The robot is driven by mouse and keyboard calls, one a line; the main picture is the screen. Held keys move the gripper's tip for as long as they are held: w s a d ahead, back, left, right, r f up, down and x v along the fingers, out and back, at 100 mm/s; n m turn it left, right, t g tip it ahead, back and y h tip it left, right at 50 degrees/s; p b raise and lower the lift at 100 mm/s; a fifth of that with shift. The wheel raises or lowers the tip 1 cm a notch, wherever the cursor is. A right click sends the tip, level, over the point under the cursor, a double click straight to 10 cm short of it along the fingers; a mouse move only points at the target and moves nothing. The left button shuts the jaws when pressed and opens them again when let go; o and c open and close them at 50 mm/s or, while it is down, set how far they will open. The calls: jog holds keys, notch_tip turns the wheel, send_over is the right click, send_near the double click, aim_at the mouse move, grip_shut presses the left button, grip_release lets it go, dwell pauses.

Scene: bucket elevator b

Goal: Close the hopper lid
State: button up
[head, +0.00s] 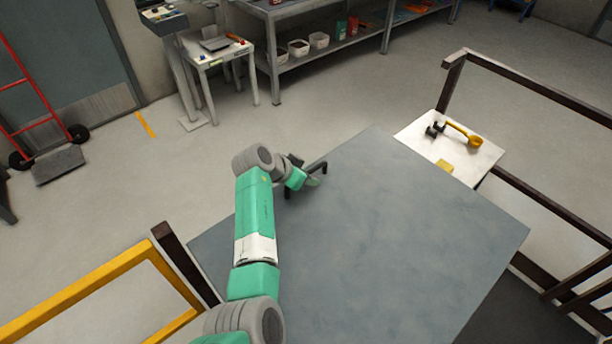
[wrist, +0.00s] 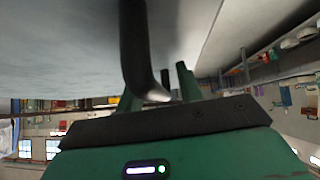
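The hopper lid (head: 390,235) is a large flat grey panel that fills the middle of the head view. Its underside or hinge is not visible, so its exact tilt is hard to tell. A black bar handle (head: 318,168) stands at its upper left edge. My gripper (head: 298,181) is at this handle. In the wrist view the black handle (wrist: 134,45) comes down from the top and bends in front of my green fingers (wrist: 158,88). The fingers stand apart on either side of the bend. Whether they press on the handle is not clear.
A small white table (head: 460,150) with a yellow scoop (head: 474,141) stands beyond the lid at right. Dark railings (head: 540,90) run along the right. A yellow rail (head: 80,300) is at lower left. Open floor (head: 180,180) lies left of the lid; shelves (head: 330,50) stand behind.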

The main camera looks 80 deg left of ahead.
jog(key=p+v, duration=0.1)
jog(key=v, duration=0.6)
jog(key=shift+s+d+r, duration=0.15)
jog(key=shift+s+r, duration=0.1)
jog(key=w+d+r+m+t+y, duration=0.1)
jog(key=w+d+r+t+y, duration=0.1)
jog(key=w+d+r, duration=0.8)
jog(key=w+d+r+m+t+y, duration=0.15)
jog(key=w+d+r, duration=0.45)
jog(key=w+r, duration=0.7)
jog(key=w+d+r+t, duration=0.4)
jog(key=d+r, duration=0.5)
jog(key=d, duration=0.3)
jog(key=s+d+r+m+t+h, duration=0.1)
jog(key=s+d+r+t+h, duration=0.2)
jog(key=d+r, duration=0.55)
jog(key=s+d+r+m+t+h, duration=0.2)
jog(key=s+d+r+t, duration=0.15)
jog(key=d, duration=0.95)
jog(key=s+d+r+m+t+h, duration=0.1)
jog(key=s+d+r+t+h, duration=0.2)
jog(key=d+r, duration=0.5)
notch_tip(320, 180, up, 22)
jog(key=p, duration=2.4)
jog(key=shift+w+d+f+y, duration=0.2)
jog(key=shift+d+f+y, duration=0.05)
jog(key=shift+d+y, duration=0.2)
